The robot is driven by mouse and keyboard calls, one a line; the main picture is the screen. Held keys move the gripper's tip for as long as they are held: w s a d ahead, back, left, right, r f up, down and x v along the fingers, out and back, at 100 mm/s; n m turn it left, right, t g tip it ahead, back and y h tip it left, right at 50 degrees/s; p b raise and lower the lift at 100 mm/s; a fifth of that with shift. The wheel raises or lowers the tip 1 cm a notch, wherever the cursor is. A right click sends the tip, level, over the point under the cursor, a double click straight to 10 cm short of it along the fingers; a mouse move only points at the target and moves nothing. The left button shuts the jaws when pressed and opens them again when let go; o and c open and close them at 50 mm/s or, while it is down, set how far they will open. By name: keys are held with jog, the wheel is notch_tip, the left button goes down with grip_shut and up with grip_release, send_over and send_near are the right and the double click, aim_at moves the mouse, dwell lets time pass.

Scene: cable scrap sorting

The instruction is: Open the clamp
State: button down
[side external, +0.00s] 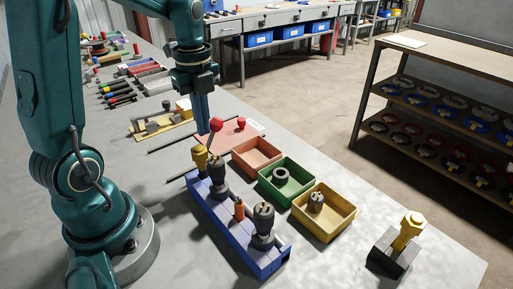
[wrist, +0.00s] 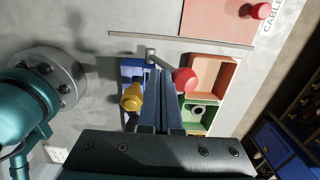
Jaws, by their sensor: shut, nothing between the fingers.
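In the side view, a red ball knob (side external: 216,124) sits beside the lower end of my gripper (side external: 204,127), which points straight down above the far end of the blue rack (side external: 226,228). In the wrist view the red knob (wrist: 185,79) shows just right of my gripper's fingers (wrist: 159,72), joined to a short grey metal lever (wrist: 150,56) at their tips. This looks like the clamp's handle; my fingers hide part of it. My fingers are shut with nothing between them. I cannot tell whether they touch the lever. The clamp's jaw is not clearly visible.
The blue rack holds a yellow-topped tool (side external: 199,156) close to my fingers, and other upright tools. Orange (side external: 256,158), green (side external: 274,196) and yellow (side external: 318,231) bins stand alongside. A pink plate (wrist: 212,22) with another red knob (wrist: 260,11) lies beyond a thin bar.

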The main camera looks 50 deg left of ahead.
jog(key=shift+s, duration=0.25)
notch_tip(320, 180, up, 6)
dwell(0.4)
jog(key=s+d+f+n+t, duration=0.1)
jog(key=s+d+n+t, duration=0.4)
jog(key=d+n, duration=0.7)
jog(key=s+n, duration=0.2)
jog(key=n, duration=0.4)
jog(key=shift+s+t, duration=0.25)
jog(key=shift+t, duration=0.05)
